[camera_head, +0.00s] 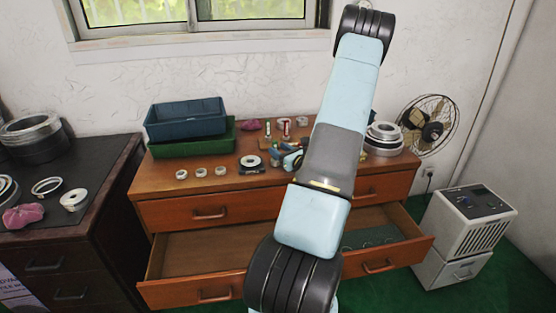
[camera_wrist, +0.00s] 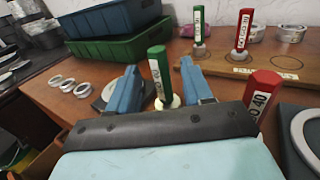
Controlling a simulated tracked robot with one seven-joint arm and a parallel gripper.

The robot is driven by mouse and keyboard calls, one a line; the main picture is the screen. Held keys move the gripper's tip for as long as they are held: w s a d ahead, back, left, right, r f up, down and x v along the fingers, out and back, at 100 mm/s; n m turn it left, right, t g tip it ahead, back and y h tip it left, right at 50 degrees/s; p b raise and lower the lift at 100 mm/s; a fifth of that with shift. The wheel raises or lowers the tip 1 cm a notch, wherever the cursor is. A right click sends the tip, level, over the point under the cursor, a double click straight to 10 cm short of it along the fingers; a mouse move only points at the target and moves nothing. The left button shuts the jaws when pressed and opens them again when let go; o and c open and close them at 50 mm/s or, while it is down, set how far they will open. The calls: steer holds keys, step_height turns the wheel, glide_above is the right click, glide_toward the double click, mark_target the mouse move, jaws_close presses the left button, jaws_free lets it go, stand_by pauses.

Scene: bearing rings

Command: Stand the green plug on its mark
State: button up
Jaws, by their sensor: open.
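My gripper (camera_wrist: 160,72) is open, its two blue fingers spread over the dresser top. A green plug (camera_wrist: 157,66) with a white label and a pale round base stands upright between the fingers, with gaps showing on both sides. A second green plug (camera_wrist: 198,24) and a red plug (camera_wrist: 243,30) stand upright on a wooden board (camera_wrist: 218,72) behind. The board has dark round outlines, and an empty one (camera_wrist: 284,62) shows at its right. Another red plug (camera_wrist: 262,88) stands close to the right of my gripper. In the head view my gripper (camera_head: 284,155) is partly hidden by my arm.
A blue bin (camera_head: 185,118) and a green bin (camera_head: 190,146) stand at the dresser's back left. Several small rings (camera_head: 201,172) lie in front of them. Stacked rings (camera_head: 384,136) stand at the right. A lower drawer (camera_head: 205,290) is pulled open.

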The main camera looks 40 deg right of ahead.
mark_target(275, 147)
steer(key=shift+w+d, duration=0.1)
steer(key=shift+w, duration=1.4)
jaws_close()
